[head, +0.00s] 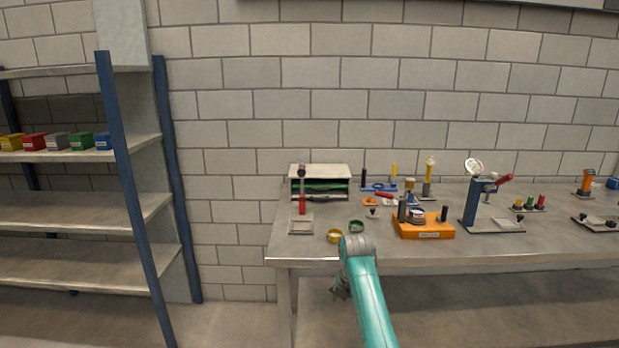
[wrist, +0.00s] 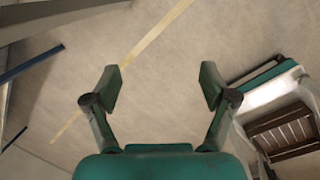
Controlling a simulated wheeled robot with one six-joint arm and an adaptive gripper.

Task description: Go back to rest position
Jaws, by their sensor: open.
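My gripper (head: 341,289) hangs low at the front edge of the workbench (head: 310,249), left of my teal arm in the head view. In the wrist view my gripper (wrist: 160,88) has its two fingers spread wide. Nothing is between them, and bare floor (wrist: 150,50) shows beyond. The fingertips are partly lost against the dark space below the bench in the head view.
An orange fixture (head: 424,229) and a press stand (head: 480,203) are further right. A shelf rack (head: 80,212) stands left, with open floor between.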

